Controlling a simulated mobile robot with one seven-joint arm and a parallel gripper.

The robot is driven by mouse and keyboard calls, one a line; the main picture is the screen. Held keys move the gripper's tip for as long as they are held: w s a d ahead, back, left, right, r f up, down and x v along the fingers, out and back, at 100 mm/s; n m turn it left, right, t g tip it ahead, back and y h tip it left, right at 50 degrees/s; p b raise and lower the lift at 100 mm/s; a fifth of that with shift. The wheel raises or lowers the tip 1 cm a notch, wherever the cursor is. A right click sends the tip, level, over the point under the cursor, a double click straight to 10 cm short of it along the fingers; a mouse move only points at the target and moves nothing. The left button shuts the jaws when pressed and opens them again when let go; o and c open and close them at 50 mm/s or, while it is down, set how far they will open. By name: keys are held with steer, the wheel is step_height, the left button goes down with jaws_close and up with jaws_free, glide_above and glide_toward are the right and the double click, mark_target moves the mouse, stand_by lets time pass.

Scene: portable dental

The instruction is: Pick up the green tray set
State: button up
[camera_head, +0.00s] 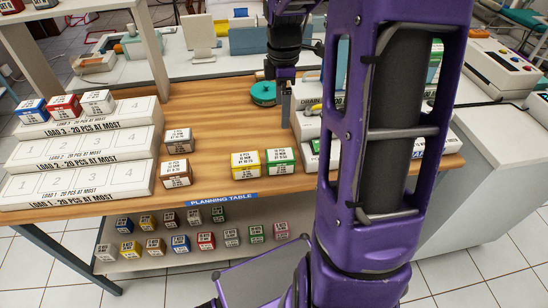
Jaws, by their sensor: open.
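A white box with green sides and a printed label (280,161) stands on the wooden planning table, right beside a yellow one (245,164). No thing is labelled as a tray set that I can read. A round teal-green disc (263,93) lies further back on the table. My gripper (286,104) points down beside the disc's right side, behind the green box. It is open; a pale finger shows, and the rest of the jaws is hard to make out. I cannot tell whether it touches the disc. Nothing shows between the fingers.
Three stepped white load racks (80,160) stand at left, with several small boxes on the top one. A lower shelf (125,265) holds several boxes, some green. White drawer units (308,125) stand at right, partly behind my purple arm.

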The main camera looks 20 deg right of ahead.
steer(key=b, duration=0.2)
glide_toward(280, 154)
steer(key=f, duration=0.5)
steer(key=shift+w+d+f, duration=0.15)
steer(key=shift+d+f, duration=0.05)
steer(key=shift+d, duration=0.1)
steer(key=shift+s+a+f, duration=0.15)
steer(key=shift+f, duration=1.2)
steer(key=shift+s+a+f, duration=0.1)
steer(key=shift+a+f, duration=0.05)
steer(key=shift+f, duration=1.2)
steer(key=shift+c, duration=0.3)
steer(key=shift+r, duration=0.1)
jaws_close()
